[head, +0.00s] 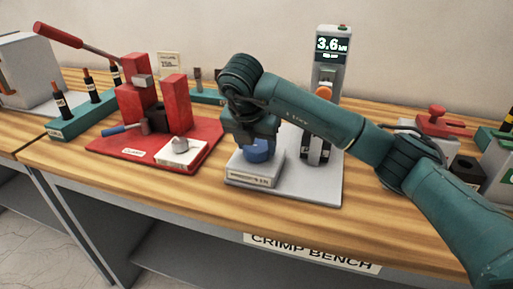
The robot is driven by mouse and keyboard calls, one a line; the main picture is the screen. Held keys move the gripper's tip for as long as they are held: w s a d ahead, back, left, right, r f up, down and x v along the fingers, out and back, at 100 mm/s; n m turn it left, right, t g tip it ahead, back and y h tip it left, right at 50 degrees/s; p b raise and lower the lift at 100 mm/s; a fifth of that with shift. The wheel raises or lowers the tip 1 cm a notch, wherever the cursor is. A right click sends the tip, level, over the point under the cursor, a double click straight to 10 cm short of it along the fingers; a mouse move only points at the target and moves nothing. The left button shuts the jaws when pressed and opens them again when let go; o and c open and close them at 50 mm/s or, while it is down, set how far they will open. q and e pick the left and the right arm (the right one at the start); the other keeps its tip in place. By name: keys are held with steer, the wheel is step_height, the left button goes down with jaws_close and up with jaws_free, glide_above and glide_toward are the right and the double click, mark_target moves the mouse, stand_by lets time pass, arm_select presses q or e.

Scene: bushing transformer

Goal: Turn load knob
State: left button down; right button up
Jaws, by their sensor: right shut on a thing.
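The load knob (258,155) is a blue round piece on a small light grey block (252,176) at the front left of a grey base plate (318,188). My right gripper (252,140) comes down over the knob from above and is shut on it. The gripper hides the knob's top. Behind it stands a grey column with a dark display (332,46) reading 3.6 and a unit too small to be sure of. My left gripper is not in view.
A red fixture plate (130,148) with red blocks and a long red lever stands to the left. A green rack (88,118) with several dark bottle-like pieces is further left. A red-topped device (436,122) stands to the right. The wooden bench front (190,195) is clear.

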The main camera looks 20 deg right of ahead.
steer(key=shift+m+g+h+b, duration=0.3)
steer(key=shift+m+b, duration=0.05)
steer(key=shift+m, duration=0.85)
steer(key=shift+w, duration=0.1)
steer(key=o, duration=1)
steer(key=shift+r, duration=0.1)
steer(key=p+v, duration=0.2)
steer(key=v, duration=1.1)
